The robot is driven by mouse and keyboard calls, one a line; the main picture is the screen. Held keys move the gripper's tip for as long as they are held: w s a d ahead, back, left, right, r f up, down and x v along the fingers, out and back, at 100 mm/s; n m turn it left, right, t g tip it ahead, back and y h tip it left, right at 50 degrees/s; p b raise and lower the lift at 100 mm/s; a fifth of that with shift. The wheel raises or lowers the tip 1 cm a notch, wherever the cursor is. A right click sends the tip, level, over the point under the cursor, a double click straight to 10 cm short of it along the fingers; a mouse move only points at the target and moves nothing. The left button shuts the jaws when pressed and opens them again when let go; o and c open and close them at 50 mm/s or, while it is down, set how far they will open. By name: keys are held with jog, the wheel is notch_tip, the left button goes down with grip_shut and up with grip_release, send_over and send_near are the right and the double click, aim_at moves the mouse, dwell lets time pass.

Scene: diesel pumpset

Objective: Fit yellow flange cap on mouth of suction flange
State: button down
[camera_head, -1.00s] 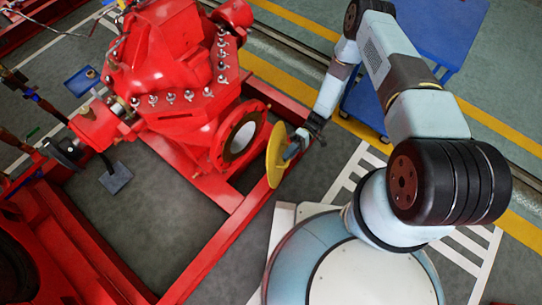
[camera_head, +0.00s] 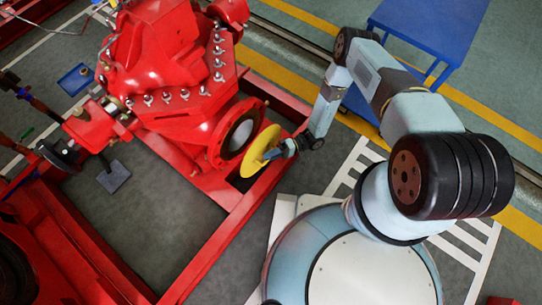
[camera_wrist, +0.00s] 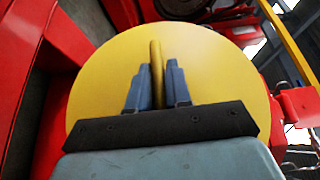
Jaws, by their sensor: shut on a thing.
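The yellow flange cap (camera_head: 260,151) is a round disc held upright by my gripper (camera_head: 278,151). In the wrist view the gripper (camera_wrist: 158,88) is shut on a thin upright yellow rib on the cap's face (camera_wrist: 105,75). The suction flange (camera_head: 237,137) is a red ring with a pale round mouth on the pump's right side. The cap stands just to the right of the flange and overlaps its lower right edge in the head view. I cannot tell whether they touch. In the wrist view the cap hides the flange mouth.
The red pump (camera_head: 165,65) with its row of bolts stands behind the flange. A red base frame (camera_head: 222,238) runs below the cap. A blue table (camera_head: 430,35) stands at the back right.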

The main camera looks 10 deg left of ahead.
jog(key=shift+w+d, duration=0.15)
jog(key=shift+w, duration=0.05)
jog(key=shift+w+a+n+g, duration=0.15)
jog(key=shift+a+n+g, duration=0.05)
jog(key=shift+n+g, duration=0.1)
jog(key=shift+w+a, duration=0.45)
jog(key=shift+a, duration=0.35)
jog(key=shift+w+a, duration=0.4)
jog(key=shift+a, duration=0.45)
jog(key=shift+w+a, duration=0.45)
jog(key=shift+a, duration=0.35)
jog(key=shift+r, duration=0.1)
jog(key=shift+w+a, duration=0.45)
jog(key=shift+a, duration=0.4)
jog(key=shift+w+a, duration=0.45)
jog(key=shift+a, duration=0.4)
jog(key=shift+w+a, duration=0.45)
jog(key=shift+a, duration=0.4)
jog(key=c, duration=1)
grip_release()
jog(key=shift+o, duration=0.5)
